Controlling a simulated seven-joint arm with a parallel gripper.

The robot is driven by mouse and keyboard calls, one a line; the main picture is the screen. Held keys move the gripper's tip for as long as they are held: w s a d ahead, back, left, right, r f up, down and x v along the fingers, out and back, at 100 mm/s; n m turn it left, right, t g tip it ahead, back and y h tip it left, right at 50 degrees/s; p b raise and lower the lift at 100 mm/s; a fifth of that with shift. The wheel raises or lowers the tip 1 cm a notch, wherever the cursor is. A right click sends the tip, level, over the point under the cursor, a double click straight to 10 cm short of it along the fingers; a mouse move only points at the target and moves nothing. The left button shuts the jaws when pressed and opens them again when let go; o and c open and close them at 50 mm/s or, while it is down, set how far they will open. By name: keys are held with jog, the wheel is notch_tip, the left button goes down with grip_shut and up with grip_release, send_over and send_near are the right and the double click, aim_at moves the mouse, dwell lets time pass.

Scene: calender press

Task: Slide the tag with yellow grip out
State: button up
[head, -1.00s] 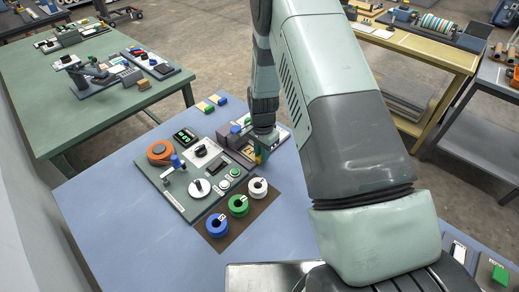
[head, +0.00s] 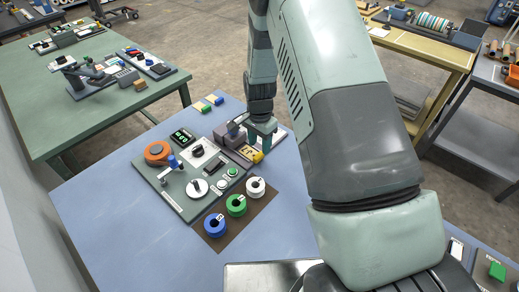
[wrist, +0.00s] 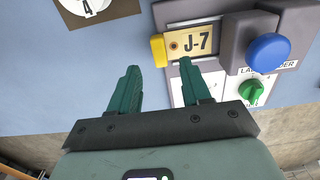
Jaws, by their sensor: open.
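The tag, marked J-7 (wrist: 192,42), is a tan plate with a yellow grip (wrist: 157,50) at its left end in the wrist view. Its right end meets a grey housing (wrist: 236,30); how far it runs inside is hidden. In the head view the yellow grip (head: 258,156) shows at the near right side of the grey housing (head: 232,137). My gripper (wrist: 158,70) is open and empty, its two green fingers apart and clear of the grip. In the head view my gripper (head: 264,143) is just above and behind the yellow grip.
A blue knob (wrist: 268,53) and a green knob (wrist: 252,92) stand beside the tag in the wrist view. A control panel (head: 178,203) and blue, green and white rings lie left and in front. The blue bench top (head: 120,225) is bare at front left.

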notch_tip(320, 180, up, 7)
jog(key=shift+f, duration=0.15)
dwell(0.4)
notch_tip(320, 180, up, 14)
jog(key=n+t, duration=0.1)
jog(key=n, duration=0.1)
send_over(260, 154)
jog(key=s+d, duration=0.2)
jog(key=s, duration=0.1)
jog(key=s+d+r+n+t, duration=0.2)
jog(key=s+r+n, duration=0.1)
jog(key=s+r, duration=0.55)
jog(key=s+d+r+n+t, duration=0.1)
jog(key=s+r, duration=0.3)
jog(key=s, duration=0.4)
jog(key=s+d+r+n+t, duration=0.1)
jog(key=s+d+r+n, duration=0.1)
jog(key=s+r, duration=0.3)
jog(key=s+n, duration=0.1)
jog(key=s, duration=0.3)
jog(key=shift+d+t, duration=0.2)
jog(key=shift+t, duration=0.1)
